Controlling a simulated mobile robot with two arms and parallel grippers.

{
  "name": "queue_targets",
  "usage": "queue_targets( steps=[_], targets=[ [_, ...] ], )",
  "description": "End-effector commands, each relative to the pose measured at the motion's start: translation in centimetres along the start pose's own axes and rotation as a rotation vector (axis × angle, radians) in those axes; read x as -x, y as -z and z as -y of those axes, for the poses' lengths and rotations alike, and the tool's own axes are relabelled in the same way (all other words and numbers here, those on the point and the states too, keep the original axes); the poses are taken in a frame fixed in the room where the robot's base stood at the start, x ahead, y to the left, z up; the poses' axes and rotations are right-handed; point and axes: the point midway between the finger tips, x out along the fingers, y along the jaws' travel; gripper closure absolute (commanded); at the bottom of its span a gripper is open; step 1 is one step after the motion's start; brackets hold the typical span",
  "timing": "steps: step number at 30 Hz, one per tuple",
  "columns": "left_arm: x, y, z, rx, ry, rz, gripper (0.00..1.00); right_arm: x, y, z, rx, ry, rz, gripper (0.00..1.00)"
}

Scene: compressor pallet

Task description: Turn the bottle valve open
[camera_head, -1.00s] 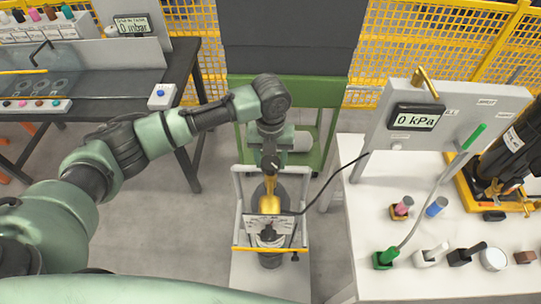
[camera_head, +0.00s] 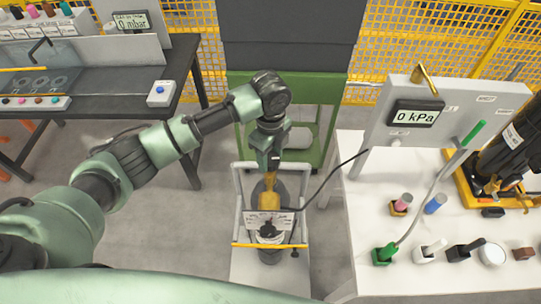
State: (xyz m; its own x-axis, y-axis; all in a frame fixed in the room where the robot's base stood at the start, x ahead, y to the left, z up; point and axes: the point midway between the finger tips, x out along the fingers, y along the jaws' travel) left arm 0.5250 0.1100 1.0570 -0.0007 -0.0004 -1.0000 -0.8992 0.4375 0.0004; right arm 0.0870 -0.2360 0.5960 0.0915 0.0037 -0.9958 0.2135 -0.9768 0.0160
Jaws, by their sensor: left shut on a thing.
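The fingertips are small and partly hidden, so the exact grip is hard to see. A white gauge plate (camera_head: 275,222) with dark markings sits just in front of the valve. My right gripper is out of view.
A yellow bar (camera_head: 270,246) crosses the frame's front. A black cable runs from the bottle to the white table (camera_head: 350,215) at right, where a panel display (camera_head: 415,117) reads 0 kPa.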

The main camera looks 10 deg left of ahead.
Motion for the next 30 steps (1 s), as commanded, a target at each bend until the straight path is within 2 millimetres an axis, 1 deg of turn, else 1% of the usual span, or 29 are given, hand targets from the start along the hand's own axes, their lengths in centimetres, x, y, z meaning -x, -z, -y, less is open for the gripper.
queue_targets(
  steps=[6,15,21,30],
  targets=[
    [0.21,-0.25,0.14,0.182,0.005,0.004,0.91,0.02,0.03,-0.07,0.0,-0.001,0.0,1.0],
    [0.23,-0.25,0.16,0.346,0.006,0.004,0.91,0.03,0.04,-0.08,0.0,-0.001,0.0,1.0],
    [0.26,-0.29,0.17,0.396,0.006,0.005,0.91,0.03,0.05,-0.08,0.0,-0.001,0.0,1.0],
    [0.27,-0.31,0.16,0.412,0.006,0.005,0.91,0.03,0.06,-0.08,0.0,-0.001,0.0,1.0]
  ],
)
